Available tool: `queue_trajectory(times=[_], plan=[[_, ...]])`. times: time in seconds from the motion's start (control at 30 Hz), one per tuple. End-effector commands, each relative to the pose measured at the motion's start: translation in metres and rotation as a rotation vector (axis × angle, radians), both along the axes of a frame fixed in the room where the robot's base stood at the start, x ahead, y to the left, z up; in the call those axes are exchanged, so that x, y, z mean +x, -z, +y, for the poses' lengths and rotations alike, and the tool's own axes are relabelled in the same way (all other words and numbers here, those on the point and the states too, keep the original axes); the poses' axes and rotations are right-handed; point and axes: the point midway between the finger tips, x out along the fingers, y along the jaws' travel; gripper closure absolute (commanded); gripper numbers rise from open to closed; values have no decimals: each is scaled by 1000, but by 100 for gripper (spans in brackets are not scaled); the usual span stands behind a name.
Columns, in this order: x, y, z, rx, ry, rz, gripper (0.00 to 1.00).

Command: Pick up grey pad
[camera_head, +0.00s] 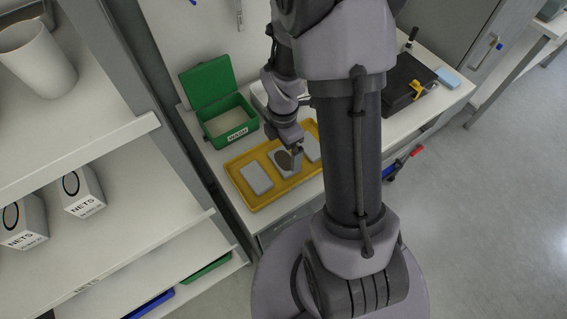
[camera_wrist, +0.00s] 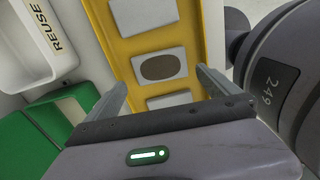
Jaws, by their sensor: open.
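A yellow tray (camera_head: 241,172) on the bench holds three light grey rectangular pads. The left pad (camera_head: 257,177) and right pad (camera_head: 313,148) look plain. The middle pad (camera_head: 277,171) bears a dark brown oval patch (camera_head: 284,160). My gripper (camera_head: 291,158) is above the middle of the tray and partly hides that pad. In the wrist view, the fingers of my gripper (camera_wrist: 160,80) are open and nothing is between them. The middle pad with the oval (camera_wrist: 160,66) appears just beyond the fingertips, and a plain pad (camera_wrist: 142,16) lies farther up the yellow tray (camera_wrist: 118,56).
A green box (camera_head: 231,127) with its lid raised stands behind the tray. A white bin marked REUSE (camera_wrist: 35,40) is beside the tray. A black case (camera_head: 400,82) with a yellow part lies farther right. Shelves (camera_head: 120,150) with NETS boxes stand at left.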

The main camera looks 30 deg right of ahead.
Motion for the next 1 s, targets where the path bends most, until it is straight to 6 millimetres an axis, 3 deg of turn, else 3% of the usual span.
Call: queue_trajectory(times=[0.3,0.5,0.53,0.77,1.0], plan=[[-3,53,-3,2,2,2,0],[-3,52,-3,1,2,-1,0],[-3,52,-3,1,2,-1,2],[-3,52,-3,1,2,0,47],[-3,51,-3,1,2,0,48]])
